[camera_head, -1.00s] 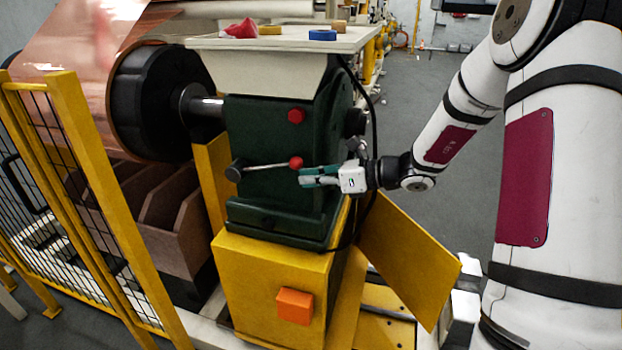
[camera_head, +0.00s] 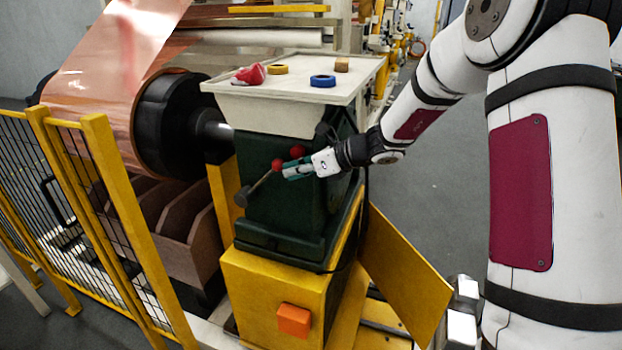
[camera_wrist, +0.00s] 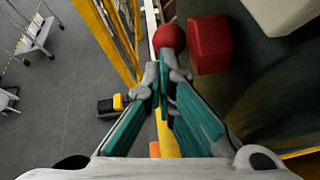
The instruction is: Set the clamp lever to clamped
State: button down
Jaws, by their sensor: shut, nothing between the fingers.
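The clamp lever is a grey rod with a red ball knob (camera_head: 278,165) on the front of the dark green housing (camera_head: 300,215). Its dark pivot (camera_head: 241,197) is at the lower left, and the rod slants up to the right. My gripper (camera_head: 286,173) is shut and empty, its teal fingers just right of and slightly below the knob. In the wrist view, the fingertips (camera_wrist: 163,80) are together, with the red ball (camera_wrist: 169,38) just beyond them. Whether they touch it is unclear. Most of the rod is hidden in the wrist view.
A red hexagonal part (camera_head: 298,151) sits on the housing close to the knob. A pale tray top (camera_head: 295,90) with tape rolls overhangs above. A yellow mesh fence (camera_head: 112,190) stands left, an open yellow panel (camera_head: 400,265) lower right. Grey floor at right is clear.

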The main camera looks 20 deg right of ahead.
jog(key=shift+w+a+r+p, duration=0.3)
jog(key=shift+w+a+r, duration=0.15)
jog(key=shift+a+r, duration=0.25)
jog(key=shift+w+a+r+p, duration=0.3)
jog(key=shift+w+a+r, duration=0.25)
jog(key=shift+r, duration=0.25)
jog(key=shift+s, duration=0.15)
jog(key=s+d, duration=0.8)
jog(key=d, duration=0.2)
jog(key=shift+r, duration=0.25)
jog(key=shift+s+d, duration=0.1)
jog(key=shift+r, duration=0.1)
